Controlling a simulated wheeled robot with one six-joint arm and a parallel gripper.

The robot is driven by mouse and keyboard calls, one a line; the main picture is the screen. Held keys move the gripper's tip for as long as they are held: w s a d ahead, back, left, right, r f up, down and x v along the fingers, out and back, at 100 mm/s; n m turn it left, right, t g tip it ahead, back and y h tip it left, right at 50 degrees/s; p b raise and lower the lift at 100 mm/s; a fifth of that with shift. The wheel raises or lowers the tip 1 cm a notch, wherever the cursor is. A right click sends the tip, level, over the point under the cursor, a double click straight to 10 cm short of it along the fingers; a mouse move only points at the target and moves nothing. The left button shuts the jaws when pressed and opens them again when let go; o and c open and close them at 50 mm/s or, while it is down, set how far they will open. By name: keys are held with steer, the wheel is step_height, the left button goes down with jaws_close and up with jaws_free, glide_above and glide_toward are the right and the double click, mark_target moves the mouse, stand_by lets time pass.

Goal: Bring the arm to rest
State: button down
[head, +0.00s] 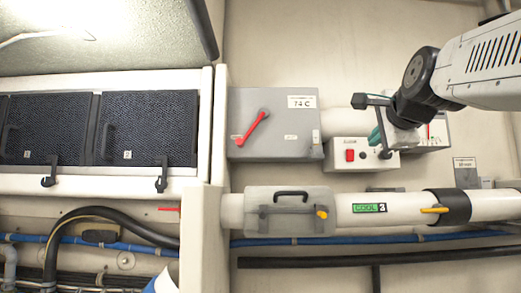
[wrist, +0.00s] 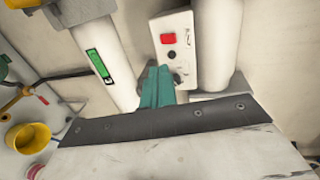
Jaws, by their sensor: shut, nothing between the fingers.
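My gripper (head: 375,138) is at the upper right in the head view, at the end of my arm, which reaches in from the right. Its teal fingers are shut with nothing between them. They also show in the wrist view (wrist: 157,85), together. In the head view the gripper is in front of a white switch box (head: 345,158) with a red switch and hides part of it. The same box shows beyond the fingertips in the wrist view (wrist: 173,40). I cannot tell how far apart the fingers and the box are.
A grey box with a red lever (head: 275,150) is on the wall left of the gripper. A white pipe labelled COOL 3 (head: 400,208) with a yellow lever runs below. Dark mesh panels (head: 150,125) are at left. A yellow cup-shaped part (wrist: 30,138) is at left in the wrist view.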

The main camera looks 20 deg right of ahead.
steer(key=shift+s, duration=0.35)
steer(key=s+a+f+n+g+y, duration=0.25)
steer(key=f+n, duration=0.25)
steer(key=f, duration=0.6)
steer(key=s+a+f+n+g+y, duration=0.15)
steer(key=f+n+g, duration=0.35)
steer(key=f, duration=0.6)
steer(key=s+a+f+n+g, duration=0.2)
steer(key=s+a+f+n, duration=0.1)
steer(key=f, duration=0.4)
steer(key=s+a+f+n+g, duration=0.2)
steer(key=s+a+f+n, duration=0.2)
steer(key=s+f, duration=0.2)
steer(key=s+a+f+n+g, duration=0.2)
steer(key=s+a+f+n, duration=0.2)
steer(key=f, duration=0.6)
steer(key=shift+s+y, duration=0.3)
steer(key=shift+s, duration=0.35)
